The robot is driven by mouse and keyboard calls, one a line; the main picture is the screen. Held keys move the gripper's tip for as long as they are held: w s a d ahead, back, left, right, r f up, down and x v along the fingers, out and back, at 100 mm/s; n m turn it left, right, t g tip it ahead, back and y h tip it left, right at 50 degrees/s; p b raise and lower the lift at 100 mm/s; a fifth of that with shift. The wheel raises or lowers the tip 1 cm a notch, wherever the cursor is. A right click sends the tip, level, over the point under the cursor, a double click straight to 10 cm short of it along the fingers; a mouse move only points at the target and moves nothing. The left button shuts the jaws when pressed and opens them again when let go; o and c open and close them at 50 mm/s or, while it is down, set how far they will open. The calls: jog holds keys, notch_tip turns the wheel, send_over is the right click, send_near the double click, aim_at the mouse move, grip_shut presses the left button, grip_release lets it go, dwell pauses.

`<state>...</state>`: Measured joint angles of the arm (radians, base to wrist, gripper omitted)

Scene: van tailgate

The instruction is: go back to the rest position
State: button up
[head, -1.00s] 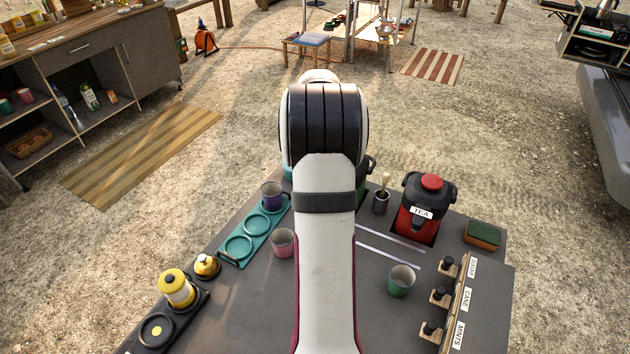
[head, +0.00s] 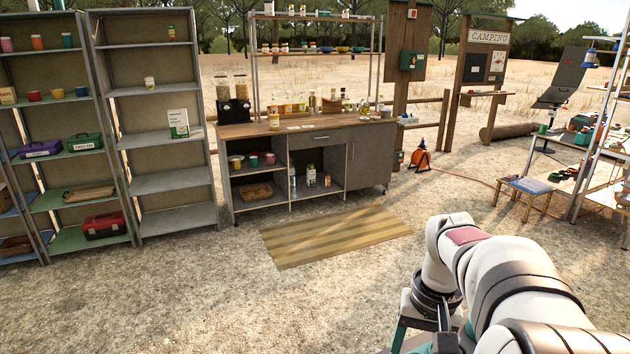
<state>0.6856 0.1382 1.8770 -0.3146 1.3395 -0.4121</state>
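My arm reaches in from the lower right corner of the head view. My gripper (head: 428,328) hangs at its end, low in the picture, with dark and teal parts showing. Its lower part is cut off by the bottom edge, so I cannot tell whether it is open or shut, or whether it holds anything. The tailgate surface with the mugs is out of view.
A wooden-topped counter (head: 245,129) stands ahead, with grey shelves (head: 172,184) to its left. A striped mat (head: 335,236) lies on the gravel. An orange item (head: 421,159) and a small stool (head: 521,190) are farther right. Open gravel surrounds my arm.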

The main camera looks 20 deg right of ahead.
jog(key=s+a+n, duration=0.1)
jog(key=s+a, duration=0.2)
jog(key=a, duration=0.5)
jog(key=s+a, duration=0.3)
jog(key=a, duration=0.6)
jog(key=s+a+f+n+y, duration=0.1)
jog(key=s+a, duration=0.5)
jog(key=s, duration=0.2)
jog(key=shift+a+f+g, duration=0.3)
jog(key=shift+a+f, duration=0.05)
